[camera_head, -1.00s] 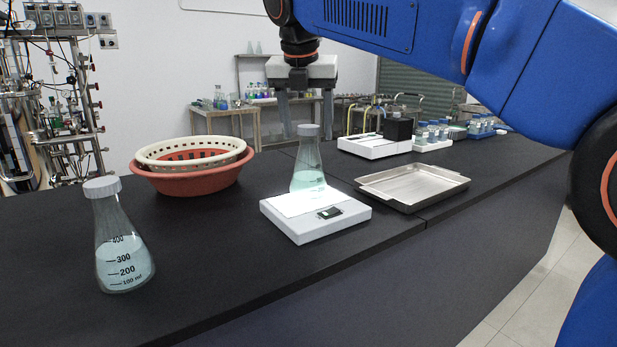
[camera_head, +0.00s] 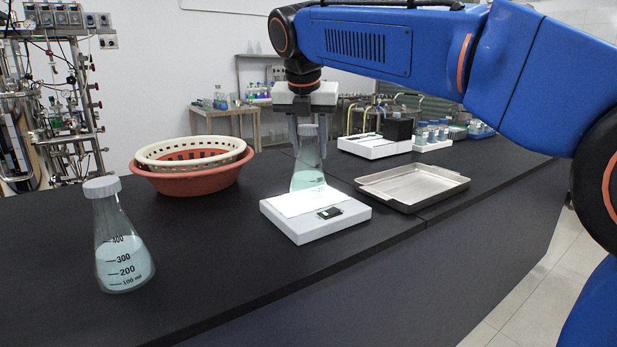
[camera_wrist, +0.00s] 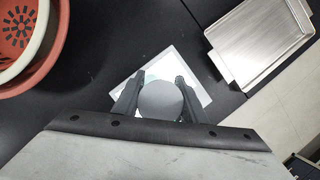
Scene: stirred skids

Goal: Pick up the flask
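A conical flask (camera_head: 308,172) with a grey cap and pale blue-green liquid stands upright on a white scale (camera_head: 342,222). My gripper (camera_head: 309,140) points down over it, with one finger on each side of the capped neck. In the wrist view the grey cap (camera_wrist: 160,98) lies between the two fingers of my gripper (camera_wrist: 158,92), which look open. The cap hides most of the flask there. A second flask (camera_head: 121,240) with a white cap, volume marks and similar liquid stands at the left front of the bench, away from my gripper.
A red basin (camera_head: 190,183) with a white basket (camera_head: 165,162) in it sits to the left behind. A metal tray (camera_head: 414,187) lies right of the scale. Bottles and a white device (camera_head: 375,147) stand farther back. The black bench (camera_head: 220,255) between the second flask and scale is clear.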

